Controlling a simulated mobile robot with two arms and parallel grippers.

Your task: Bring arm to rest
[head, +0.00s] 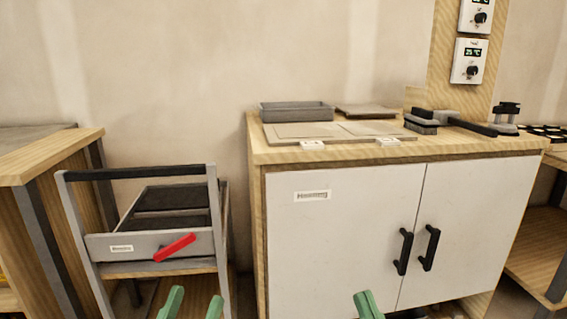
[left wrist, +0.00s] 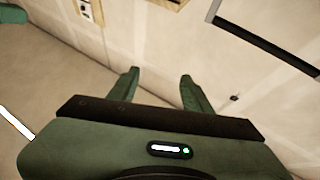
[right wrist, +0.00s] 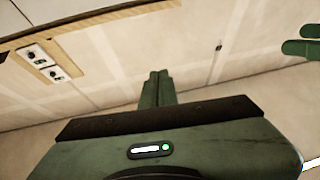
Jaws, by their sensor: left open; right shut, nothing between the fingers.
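My left gripper (head: 194,304) shows its two green fingertips at the bottom of the head view, in front of the grey cart. It is open and empty, with its fingers apart in the left wrist view (left wrist: 158,88). My right gripper (head: 368,305) shows at the bottom edge of the head view, in front of the white cabinet doors. Its fingers are together with nothing between them in the right wrist view (right wrist: 158,88). Most of both arms is out of the head view.
A wooden cabinet (head: 340,235) with white doors stands ahead, bearing flat tiles (head: 300,131), a grey tray (head: 297,112) and dark tools (head: 460,122). A grey cart (head: 150,245) with a red handle (head: 175,247) stands left of it. A wooden bench (head: 45,160) is at far left.

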